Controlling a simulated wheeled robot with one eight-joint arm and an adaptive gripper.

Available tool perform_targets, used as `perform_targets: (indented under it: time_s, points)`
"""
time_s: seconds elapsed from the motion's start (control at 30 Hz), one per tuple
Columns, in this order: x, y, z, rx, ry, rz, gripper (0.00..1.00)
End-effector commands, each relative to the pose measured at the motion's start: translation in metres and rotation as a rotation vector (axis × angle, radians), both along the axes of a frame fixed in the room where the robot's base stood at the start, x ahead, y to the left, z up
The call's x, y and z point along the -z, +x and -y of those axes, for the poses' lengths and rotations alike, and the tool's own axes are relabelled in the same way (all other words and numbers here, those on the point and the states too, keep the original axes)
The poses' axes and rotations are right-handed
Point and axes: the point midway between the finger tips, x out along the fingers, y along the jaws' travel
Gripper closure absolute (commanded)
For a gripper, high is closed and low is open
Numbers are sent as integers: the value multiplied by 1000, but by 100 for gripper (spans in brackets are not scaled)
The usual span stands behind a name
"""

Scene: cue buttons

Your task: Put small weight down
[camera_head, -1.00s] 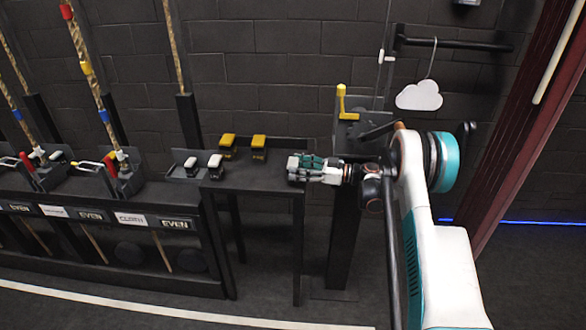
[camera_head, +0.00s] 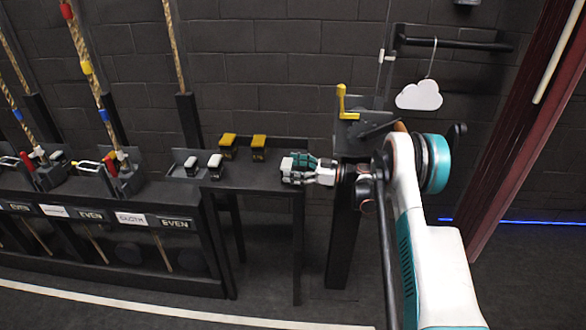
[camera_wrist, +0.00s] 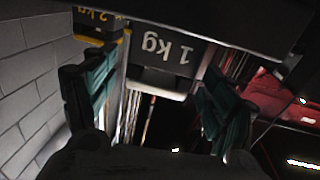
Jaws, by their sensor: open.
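A small weight marked 1 kg (camera_wrist: 165,48) shows upside down in the wrist view, straight ahead between my fingers. It has a dark grey body and a pale top part, and it appears to rest against the dark bench surface (camera_wrist: 220,22). My gripper (camera_wrist: 157,90) is open, with a teal finger on either side of the weight; whether a finger touches it I cannot tell. In the head view my gripper (camera_head: 300,168) is low at the right end of the black bench (camera_head: 240,180), and only a pale bit of the weight (camera_head: 286,164) shows at its fingertips.
Two yellow-topped weights (camera_head: 258,148) stand at the bench's back; one marked 2 kg (camera_wrist: 95,22) shows in the wrist view. A yellow lever (camera_head: 343,102) rises behind my arm. Bare bench lies left of my gripper.

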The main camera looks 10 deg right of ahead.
Motion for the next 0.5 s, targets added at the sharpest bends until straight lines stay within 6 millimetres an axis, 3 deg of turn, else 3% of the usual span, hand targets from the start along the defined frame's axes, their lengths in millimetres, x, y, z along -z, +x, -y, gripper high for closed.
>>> perform_targets:
  time_s: [0.23,0.5]
  points:
    - [-3,-3,9,2,0,0,23]
    - [-5,-25,55,4,0,0,23]
